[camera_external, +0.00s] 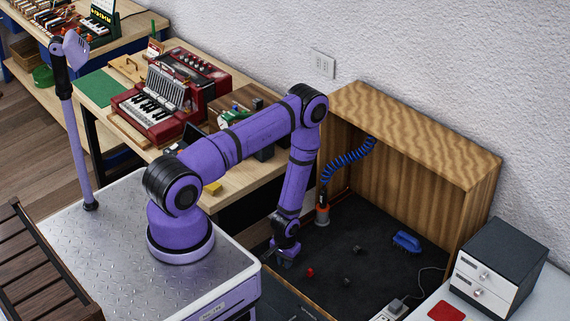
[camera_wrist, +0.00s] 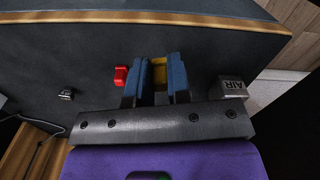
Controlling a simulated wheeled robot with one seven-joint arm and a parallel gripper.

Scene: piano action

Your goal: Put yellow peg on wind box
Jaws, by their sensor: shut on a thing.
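The yellow peg (camera_wrist: 159,71) shows between the two blue fingers of my gripper (camera_wrist: 160,77) in the wrist view. My gripper is shut on it, and the fingers hide most of it. In the external view my gripper (camera_external: 284,258) points down low over the dark floor near the front left; the peg cannot be made out there. A large open wooden box (camera_external: 415,133) with a dark floor (camera_external: 385,225) stands against the wall. Which part is the wind box is not marked. A grey block (camera_wrist: 229,89) marked AIR is right of the fingers in the wrist view.
A red peg (camera_wrist: 121,75) stands just left of the fingers, and a small dark peg (camera_wrist: 66,95) stands further left. A blue brush (camera_external: 407,241) and an orange-based tool (camera_external: 322,212) with a blue coiled hose (camera_external: 348,160) are nearby. A drawer unit (camera_external: 499,270) stands at right.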

